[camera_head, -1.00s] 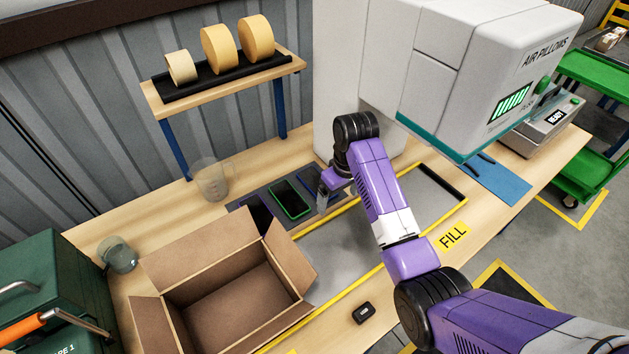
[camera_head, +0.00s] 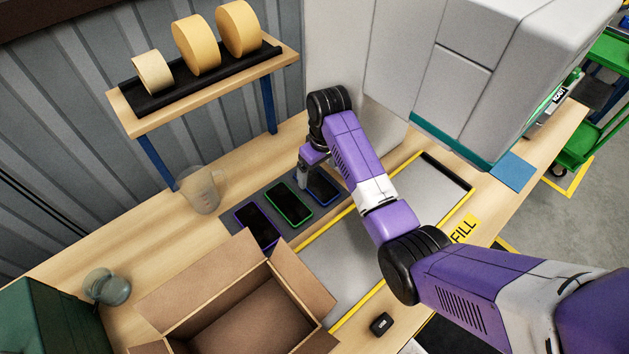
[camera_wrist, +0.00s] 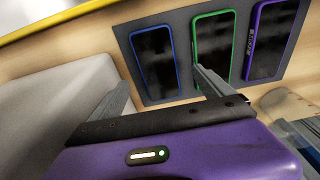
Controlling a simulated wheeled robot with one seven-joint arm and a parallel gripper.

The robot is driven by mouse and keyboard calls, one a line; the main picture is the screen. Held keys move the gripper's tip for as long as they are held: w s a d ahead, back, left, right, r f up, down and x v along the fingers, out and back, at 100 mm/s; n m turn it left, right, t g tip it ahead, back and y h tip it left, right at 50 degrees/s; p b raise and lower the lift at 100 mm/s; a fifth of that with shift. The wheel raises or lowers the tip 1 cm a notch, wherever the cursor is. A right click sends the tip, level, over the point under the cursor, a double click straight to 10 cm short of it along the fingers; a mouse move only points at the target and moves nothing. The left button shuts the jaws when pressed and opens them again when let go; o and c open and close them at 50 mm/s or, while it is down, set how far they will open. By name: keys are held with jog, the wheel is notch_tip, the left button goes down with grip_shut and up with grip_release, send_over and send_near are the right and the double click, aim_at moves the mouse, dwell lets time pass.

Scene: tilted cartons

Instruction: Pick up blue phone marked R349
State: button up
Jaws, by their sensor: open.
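Three phones lie side by side on a dark mat (camera_head: 283,228) on the bench. The blue-edged phone (camera_head: 322,186) is at the right of the row in the head view, partly hidden by my arm; in the wrist view it is the leftmost (camera_wrist: 154,62). No R349 mark is readable on it. The green-edged phone (camera_head: 289,203) is in the middle and the purple-edged phone (camera_head: 257,227) at the other end. My gripper (camera_wrist: 160,85) is open and empty in the wrist view, its fingers apart, one near the blue phone's side and one over the green phone's lower edge.
An open carton (camera_head: 250,310) stands in front of the mat. A clear jug (camera_head: 203,190) and a glass jar (camera_head: 107,287) stand on the bench at left. A large white machine (camera_head: 450,70) rises behind my arm. A tape shelf (camera_head: 205,88) is at the back.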

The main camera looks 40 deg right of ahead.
aim_at(316, 183)
jog(key=shift+w+d+f+p, duration=0.1)
jog(key=shift+w+f+p, duration=0.15)
jog(key=shift+f, duration=1.15)
jog(key=shift+w+d+f+p, duration=0.15)
jog(key=shift+f+p, duration=0.1)
jog(key=shift+f, duration=1.1)
jog(key=shift+a, duration=0.1)
jog(key=shift+c, duration=0.2)
jog(key=c, duration=1.6)
jog(key=shift+c, duration=0.2)
jog(key=shift+r, duration=0.15)
notch_tip(316, 183, up, 20)
jog(key=p, duration=0.2)
